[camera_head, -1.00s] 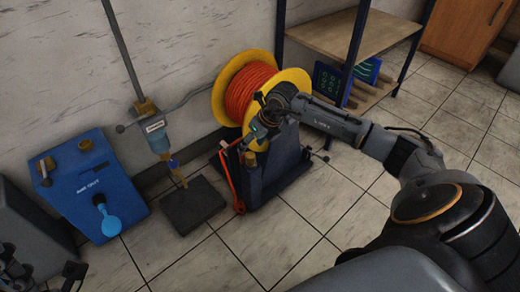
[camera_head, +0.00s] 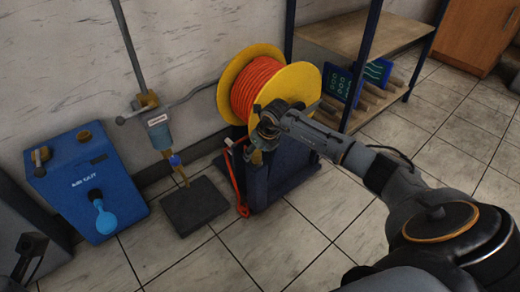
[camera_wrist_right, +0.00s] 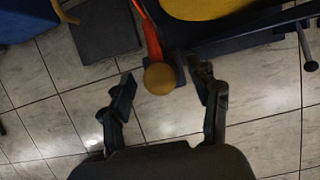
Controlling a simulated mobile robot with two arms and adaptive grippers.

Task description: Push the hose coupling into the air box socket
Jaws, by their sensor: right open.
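The air box (camera_head: 85,185) is a blue box marked AIR OUT, at the left of the head view. A round brass fitting (camera_head: 84,135) is on its top, and a light blue balloon-like piece (camera_head: 105,220) hangs at its front. The orange hose (camera_head: 238,180) hangs down beside the reel stand. My right gripper (camera_head: 262,143) is at that stand. In the right wrist view its fingers (camera_wrist_right: 164,92) are open, with a round brass end, seemingly the hose coupling (camera_wrist_right: 160,78), between their tips and apart from both. A dark shape, seemingly my left gripper (camera_head: 32,250), shows at lower left.
A yellow reel (camera_head: 300,85) of orange hose stands behind my right gripper. A dark floor plate (camera_head: 195,207) lies between stand and air box, below a hanging nozzle device (camera_head: 160,137). A shelf (camera_head: 350,35) is at the back right. The tiled floor in front is clear.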

